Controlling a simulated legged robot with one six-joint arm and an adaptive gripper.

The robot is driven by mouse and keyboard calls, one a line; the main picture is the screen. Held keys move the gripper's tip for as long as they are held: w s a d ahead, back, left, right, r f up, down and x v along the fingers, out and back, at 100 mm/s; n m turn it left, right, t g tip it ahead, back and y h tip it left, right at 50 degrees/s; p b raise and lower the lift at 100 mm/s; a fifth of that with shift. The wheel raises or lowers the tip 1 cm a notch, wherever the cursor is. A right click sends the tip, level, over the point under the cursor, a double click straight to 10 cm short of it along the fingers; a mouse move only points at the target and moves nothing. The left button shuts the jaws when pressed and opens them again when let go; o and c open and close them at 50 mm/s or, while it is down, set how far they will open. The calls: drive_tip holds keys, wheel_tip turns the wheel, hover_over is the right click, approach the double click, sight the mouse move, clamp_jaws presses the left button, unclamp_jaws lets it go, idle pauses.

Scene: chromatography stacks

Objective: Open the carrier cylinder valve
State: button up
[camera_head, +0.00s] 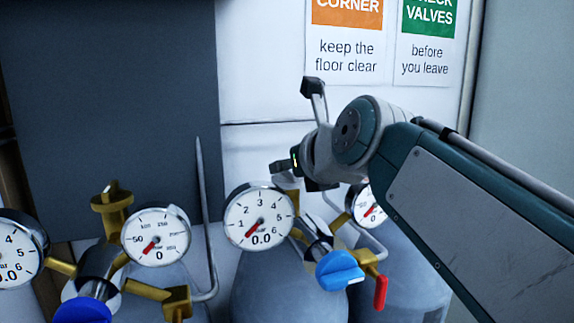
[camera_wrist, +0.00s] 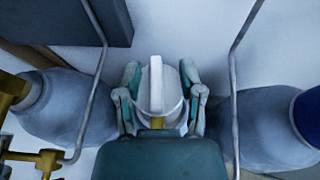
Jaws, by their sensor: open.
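In the wrist view a pale round knob with a raised bar (camera_wrist: 156,86), apparently a cylinder valve handle, lies between the two fingers of my gripper (camera_wrist: 159,78). The fingers are open, one on each side of it; contact cannot be made out. In the head view my gripper (camera_head: 303,168) is above and behind the middle cylinder (camera_head: 262,285), and its fingers and the knob are largely hidden by my wrist. The middle cylinder's front gauge (camera_head: 259,216) reads 0.0. No label shows which cylinder is the carrier.
A light blue knob (camera_head: 339,270) and a red lever (camera_head: 381,292) stand at centre right. Thin grey pipes (camera_wrist: 240,60) rise on both sides of my gripper.

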drive_tip(key=shift+a, duration=0.35)
drive_tip(key=shift+w, duration=0.1)
clamp_jaws()
drive_tip(key=shift+d, duration=0.1)
drive_tip(key=shift+f+n+g+y, duration=0.1)
drive_tip(key=shift+n+g+y, duration=0.2)
drive_tip(key=shift+n+y, duration=0.4)
drive_tip(key=shift+y, duration=0.1)
drive_tip(key=n+g+y, duration=0.4)
drive_tip(key=n, duration=0.1)
drive_tip(key=shift+g, duration=0.3)
drive_tip(key=n+g+y, duration=0.1)
drive_tip(key=n+g, duration=0.2)
drive_tip(key=g, duration=0.1)
drive_tip(key=shift+n+y, duration=0.4)
drive_tip(key=shift+n+g, duration=2.3)
drive_tip(key=shift+g, duration=0.2)
